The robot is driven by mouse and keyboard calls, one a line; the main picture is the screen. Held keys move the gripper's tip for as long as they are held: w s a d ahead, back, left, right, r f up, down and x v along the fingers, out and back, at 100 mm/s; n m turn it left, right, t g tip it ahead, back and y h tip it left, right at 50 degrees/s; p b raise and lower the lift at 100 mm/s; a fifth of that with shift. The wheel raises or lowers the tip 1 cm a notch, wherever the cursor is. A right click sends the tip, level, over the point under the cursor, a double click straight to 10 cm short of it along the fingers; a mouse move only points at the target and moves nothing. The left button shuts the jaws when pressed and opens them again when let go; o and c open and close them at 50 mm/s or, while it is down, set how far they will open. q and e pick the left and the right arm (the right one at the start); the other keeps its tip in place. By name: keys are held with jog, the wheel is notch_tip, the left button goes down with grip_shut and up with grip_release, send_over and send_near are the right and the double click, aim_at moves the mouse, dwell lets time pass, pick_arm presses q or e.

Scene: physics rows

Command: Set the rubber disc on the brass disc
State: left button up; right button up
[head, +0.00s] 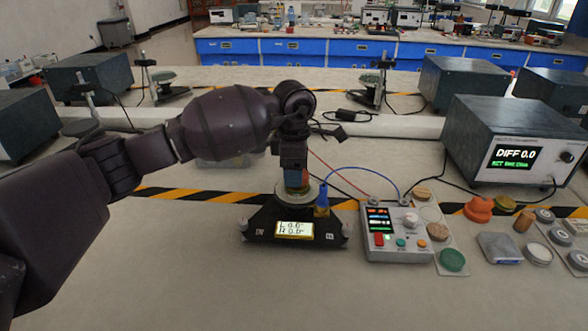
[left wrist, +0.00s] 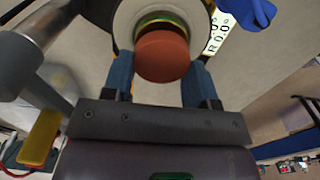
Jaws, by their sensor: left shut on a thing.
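My left gripper (head: 295,180) points down over the round pale plate (head: 312,193) of a black balance base (head: 267,230). In the left wrist view its two blue fingertips (left wrist: 160,85) are shut on a reddish-brown disc (left wrist: 163,57), which I take to be the rubber disc. Beyond this disc a yellow, brass-like rim (left wrist: 160,20) and a greenish rim show, lined up with it over the pale plate (left wrist: 126,22). The fingers hide most of the stack in the head view. I cannot tell whether the reddish disc touches what is below it. My right gripper is not in view.
A control box (head: 397,246) with red and blue cables stands right of the balance. Farther right are a green disc (head: 452,260), several other discs and a grey block (head: 499,247). A meter (head: 515,140) reads DIFF 0.0. The bench front is clear.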

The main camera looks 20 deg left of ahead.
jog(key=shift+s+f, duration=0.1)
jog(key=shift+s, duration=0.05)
pick_arm(q)
jog(key=shift+f, duration=0.55)
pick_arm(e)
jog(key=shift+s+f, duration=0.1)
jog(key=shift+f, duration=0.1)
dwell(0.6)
pick_arm(q)
jog(key=o, duration=1)
jog(key=shift+r, duration=0.15)
jog(key=shift+r+p, duration=0.65)
jog(key=shift+r, duration=1.65)
jog(key=shift+r+p, duration=0.35)
jog(key=shift+r, duration=0.75)
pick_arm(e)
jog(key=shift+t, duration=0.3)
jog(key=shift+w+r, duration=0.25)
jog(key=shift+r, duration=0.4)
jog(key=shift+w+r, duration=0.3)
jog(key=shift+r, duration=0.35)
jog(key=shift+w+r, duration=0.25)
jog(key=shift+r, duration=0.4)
